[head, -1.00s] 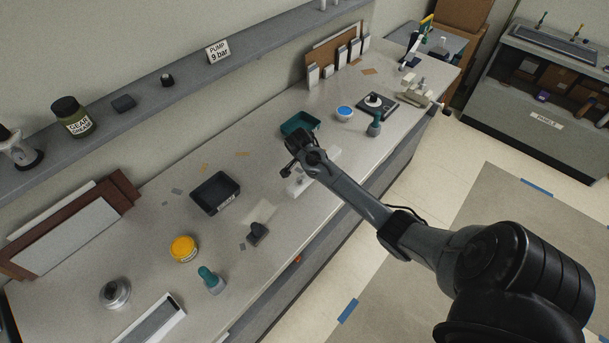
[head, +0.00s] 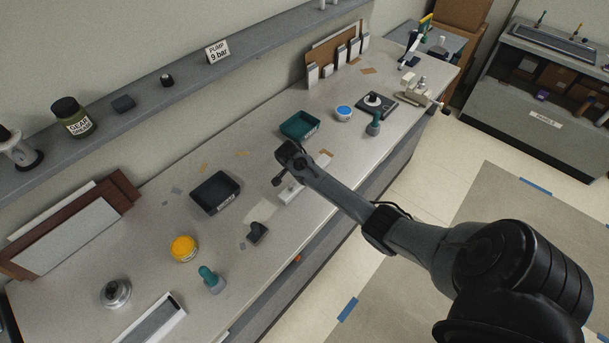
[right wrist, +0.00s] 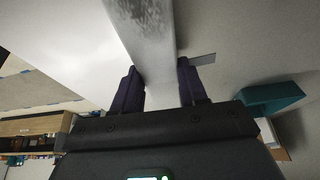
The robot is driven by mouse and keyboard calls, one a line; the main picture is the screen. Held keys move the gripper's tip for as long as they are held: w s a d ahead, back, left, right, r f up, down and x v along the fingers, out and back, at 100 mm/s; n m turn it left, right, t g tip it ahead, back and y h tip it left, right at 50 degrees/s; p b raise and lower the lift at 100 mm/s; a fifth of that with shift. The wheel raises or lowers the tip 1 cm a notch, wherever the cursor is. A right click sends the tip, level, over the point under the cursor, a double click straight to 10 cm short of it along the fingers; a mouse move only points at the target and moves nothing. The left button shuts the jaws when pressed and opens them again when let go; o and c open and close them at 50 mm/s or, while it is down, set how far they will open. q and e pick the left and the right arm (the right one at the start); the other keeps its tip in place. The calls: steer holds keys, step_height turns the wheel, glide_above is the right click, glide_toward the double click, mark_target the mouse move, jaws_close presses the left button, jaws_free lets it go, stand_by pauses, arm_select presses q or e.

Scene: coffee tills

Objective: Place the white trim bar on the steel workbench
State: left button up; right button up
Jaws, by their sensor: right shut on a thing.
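The white trim bar (head: 290,192) shows in the head view below and beside my right gripper (head: 283,168), partly hidden by the gripper and arm. In the right wrist view the pale bar (right wrist: 148,35) runs from the top edge down between the two dark fingers of my right gripper (right wrist: 160,82), which is shut on it. The gripper is over the front half of the long grey workbench (head: 218,240). I cannot tell whether the bar touches the bench top. My left gripper is not in view.
A black bin (head: 215,192), a teal bin (head: 300,125), a yellow-lidded jar (head: 184,248), a dark small block (head: 258,232) and a teal-topped bottle (head: 211,279) stand on the bench around the gripper. A shelf (head: 140,115) runs along the wall behind. Bare bench shows between them.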

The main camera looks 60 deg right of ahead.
steer(key=o, duration=1.2)
steer(key=s+v, duration=0.1)
steer(key=v, duration=1)
steer(key=s+a+f+n, duration=0.2)
steer(key=a+n, duration=0.1)
steer(key=a, duration=0.2)
steer(key=s+a+f+n+t+y, duration=0.1)
steer(key=s+a+n, duration=0.2)
steer(key=a, duration=0.3)
steer(key=s+a+f+n+t, duration=0.1)
steer(key=s+a+f+n, duration=0.1)
steer(key=a+n, duration=0.2)
steer(key=shift+s+a+f+n, duration=0.25)
steer(key=shift+a+f+n, duration=0.15)
steer(key=shift+a, duration=0.25)
steer(key=s+a+r+n+t+y, duration=0.1)
steer(key=s+a+r+n+y, duration=0.1)
steer(key=s+a+n, duration=0.3)
steer(key=s+a+r+n+t+y, duration=0.1)
steer(key=s+a+r+n, duration=0.2)
steer(key=s+a+n, duration=0.3)
steer(key=s+a, duration=0.3)
steer(key=a, duration=0.1)
steer(key=shift+r+y, duration=0.25)
steer(key=shift+y, duration=0.15)
